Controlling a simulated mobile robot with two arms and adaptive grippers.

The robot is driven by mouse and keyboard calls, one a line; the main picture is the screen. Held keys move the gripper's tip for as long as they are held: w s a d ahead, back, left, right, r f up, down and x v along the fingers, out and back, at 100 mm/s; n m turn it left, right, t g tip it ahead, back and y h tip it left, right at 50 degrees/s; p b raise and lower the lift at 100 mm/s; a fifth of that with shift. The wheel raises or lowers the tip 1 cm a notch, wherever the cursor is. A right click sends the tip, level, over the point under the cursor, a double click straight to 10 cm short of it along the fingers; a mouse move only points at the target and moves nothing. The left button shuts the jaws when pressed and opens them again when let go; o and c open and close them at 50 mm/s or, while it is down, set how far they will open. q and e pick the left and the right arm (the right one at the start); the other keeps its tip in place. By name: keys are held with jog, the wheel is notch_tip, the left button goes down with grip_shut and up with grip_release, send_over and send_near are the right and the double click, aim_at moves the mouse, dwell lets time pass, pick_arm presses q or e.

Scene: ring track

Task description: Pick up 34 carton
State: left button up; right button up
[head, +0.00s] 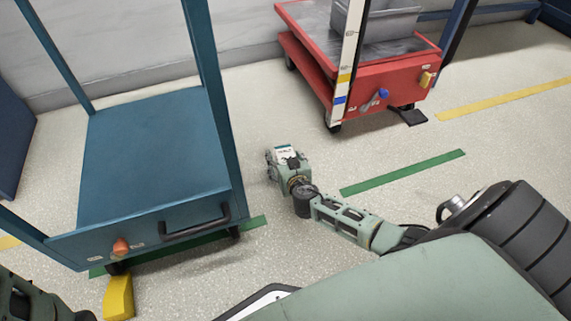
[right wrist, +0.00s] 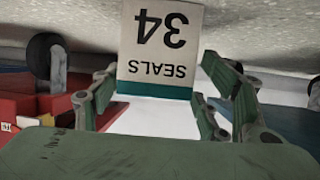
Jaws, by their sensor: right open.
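The 34 carton (right wrist: 160,45) is white with a teal band and reads "SEALS 34" upside down in the right wrist view. Its small white top also shows in the head view (head: 285,151). My right gripper (head: 287,163) is open, with the carton between its spread fingers (right wrist: 160,92) in the right wrist view. A gap shows on the right side; contact on the left side cannot be told. What bears the carton is hidden. My left gripper is not in view.
A blue cart (head: 150,150) with a black handle stands at left, close to my right gripper. A red cart (head: 390,90) carrying a grey bin (head: 378,20) stands at the back. A yellow block (head: 118,298) is at lower left. Open floor lies around the green stripe (head: 405,172).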

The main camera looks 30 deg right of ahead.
aim_at(284, 153)
jog(key=b+x, duration=0.2)
jog(key=x, duration=0.1)
jog(key=b+x, duration=0.1)
jog(key=shift+w+d+f, duration=0.1)
jog(key=shift+d+f, duration=0.15)
jog(key=shift+d, duration=0.1)
jog(key=shift+w+d, duration=0.1)
jog(key=shift+w, duration=0.15)
jog(key=c, duration=1.4)
